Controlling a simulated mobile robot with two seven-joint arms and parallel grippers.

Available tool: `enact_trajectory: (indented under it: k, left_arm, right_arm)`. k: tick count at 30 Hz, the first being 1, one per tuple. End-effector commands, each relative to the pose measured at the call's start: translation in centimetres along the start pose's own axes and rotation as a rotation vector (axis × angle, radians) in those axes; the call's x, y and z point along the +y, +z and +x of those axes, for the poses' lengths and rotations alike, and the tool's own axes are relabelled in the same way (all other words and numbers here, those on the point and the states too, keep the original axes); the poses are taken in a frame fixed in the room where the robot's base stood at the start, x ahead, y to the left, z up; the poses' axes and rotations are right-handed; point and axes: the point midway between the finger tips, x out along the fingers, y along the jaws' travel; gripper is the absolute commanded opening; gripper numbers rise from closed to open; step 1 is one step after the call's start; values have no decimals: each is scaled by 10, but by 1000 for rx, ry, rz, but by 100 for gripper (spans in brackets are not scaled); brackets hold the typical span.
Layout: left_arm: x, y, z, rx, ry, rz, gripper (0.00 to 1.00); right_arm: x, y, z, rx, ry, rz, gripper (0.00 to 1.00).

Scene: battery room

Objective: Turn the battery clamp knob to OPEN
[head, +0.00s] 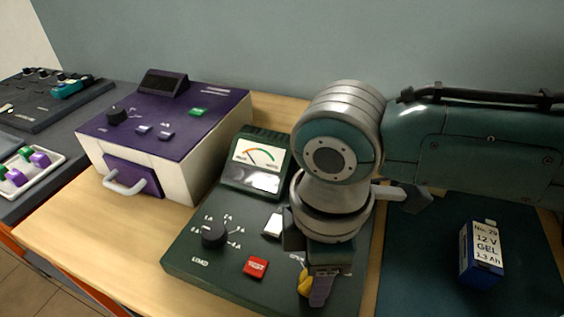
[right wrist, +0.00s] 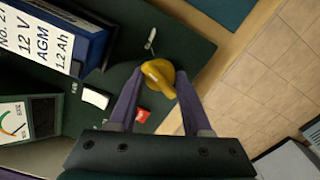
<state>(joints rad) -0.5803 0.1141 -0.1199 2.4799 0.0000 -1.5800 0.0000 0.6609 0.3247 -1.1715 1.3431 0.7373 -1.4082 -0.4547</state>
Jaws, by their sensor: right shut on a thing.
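The yellow clamp knob (right wrist: 158,77) sits on the dark green tester (head: 182,262), near its edge. In the right wrist view it lies between the tips of my right gripper (right wrist: 162,98), which is shut on it. In the head view my right gripper (head: 318,287) points down at the tester's right part, and only a sliver of the yellow knob (head: 304,282) shows beside the fingers. A blue-and-white AGM battery (right wrist: 50,38) on the tester shows in the right wrist view; my arm hides it in the head view. Markings around the knob are too small to read. My left gripper is out of view.
The tester carries a black dial (head: 214,235), a red button (head: 255,267) and a needle meter (head: 257,160). A purple-and-white box (head: 165,130) stands left. A blue GEL battery (head: 481,255) stands on a dark mat (head: 425,280) at right. Bare wood lies front left.

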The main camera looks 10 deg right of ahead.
Motion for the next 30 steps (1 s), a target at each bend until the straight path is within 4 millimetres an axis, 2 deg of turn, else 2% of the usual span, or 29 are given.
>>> enact_trajectory:
  k: [12,30]
  left_arm:
    - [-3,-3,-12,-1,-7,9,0]
    - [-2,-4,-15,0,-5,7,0]
  right_arm:
    - [0,-1,-2,2,0,-394,0]
    - [0,-1,0,2,0,-942,0]
